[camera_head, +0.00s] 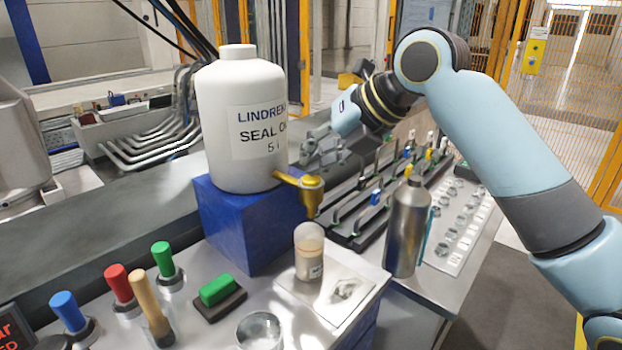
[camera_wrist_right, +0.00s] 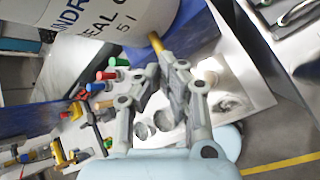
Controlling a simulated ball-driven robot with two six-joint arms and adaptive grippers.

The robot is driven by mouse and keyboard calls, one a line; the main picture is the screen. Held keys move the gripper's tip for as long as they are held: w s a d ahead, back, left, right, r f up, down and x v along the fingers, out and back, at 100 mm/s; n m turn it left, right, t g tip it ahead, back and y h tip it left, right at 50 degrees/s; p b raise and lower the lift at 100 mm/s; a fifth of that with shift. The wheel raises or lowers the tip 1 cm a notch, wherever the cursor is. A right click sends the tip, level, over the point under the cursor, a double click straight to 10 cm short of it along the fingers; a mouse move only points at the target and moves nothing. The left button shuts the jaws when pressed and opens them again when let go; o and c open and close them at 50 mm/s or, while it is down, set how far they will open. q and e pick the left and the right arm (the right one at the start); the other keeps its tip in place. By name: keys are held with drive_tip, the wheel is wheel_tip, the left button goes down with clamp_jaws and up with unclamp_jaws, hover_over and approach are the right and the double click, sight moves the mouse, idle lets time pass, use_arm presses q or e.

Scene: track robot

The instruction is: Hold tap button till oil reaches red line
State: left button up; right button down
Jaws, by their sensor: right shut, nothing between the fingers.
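A white oil jug (camera_head: 240,130) labelled "LINDREN SEAL OIL 5 l" stands on a blue block (camera_head: 245,225). A brass tap (camera_head: 308,188) sticks out from its lower right side. A small clear cup (camera_head: 309,255) with a tan upper part and a label stands below the tap; no red line can be made out. My right gripper (camera_head: 322,150) is shut and empty, just behind and above the tap. In the right wrist view its fingertips (camera_wrist_right: 164,60) are close to the brass tap (camera_wrist_right: 155,42); whether they touch is unclear. My left gripper is out of view.
A metal bottle (camera_head: 408,230) stands right of the cup. Black racks (camera_head: 350,215) lie behind it. Red (camera_head: 120,285), blue and green-handled tools, a wooden-handled brush (camera_head: 150,305), a green stamp-like block (camera_head: 217,290) and a glass dish (camera_head: 260,330) stand at the front left.

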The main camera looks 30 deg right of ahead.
sight(314, 176)
drive_tip(key=shift+f, duration=0.45)
idle(0.6)
drive_tip(key=shift+r, duration=0.15)
idle(1.4)
drive_tip(key=shift+r+p, duration=0.5)
drive_tip(key=shift+r, duration=0.25)
wheel_tip(314, 176, up, 5)
drive_tip(key=p, duration=0.4)
drive_tip(key=shift+r, duration=0.1)
